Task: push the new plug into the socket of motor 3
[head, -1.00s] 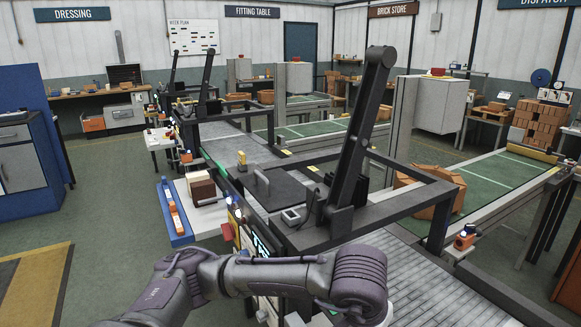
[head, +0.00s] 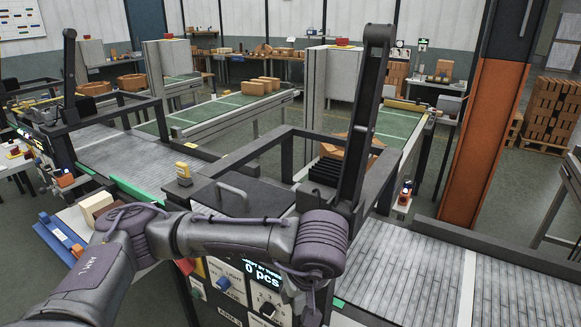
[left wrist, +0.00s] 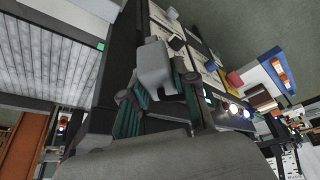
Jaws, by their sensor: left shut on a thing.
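A grey, blocky thing (left wrist: 155,66) that looks like the plug shows in the left wrist view. My left gripper (left wrist: 160,90) is shut on it, with dark green fingers on either side. The plug's far end points at a dark machine side, and I cannot tell whether it touches anything. In the head view my left arm crosses the front of the machine, and its gripper is hidden below the wrist. I cannot make out motor 3 or its socket. My right gripper is in neither view.
A control panel (head: 259,279) with a display reading 0 pcs is right by my arm. A black lid with a grey handle (head: 231,190) and a tall black upright (head: 364,120) stand behind it. Roller conveyors (head: 405,270) run to both sides. An orange-black column (head: 484,140) stands right.

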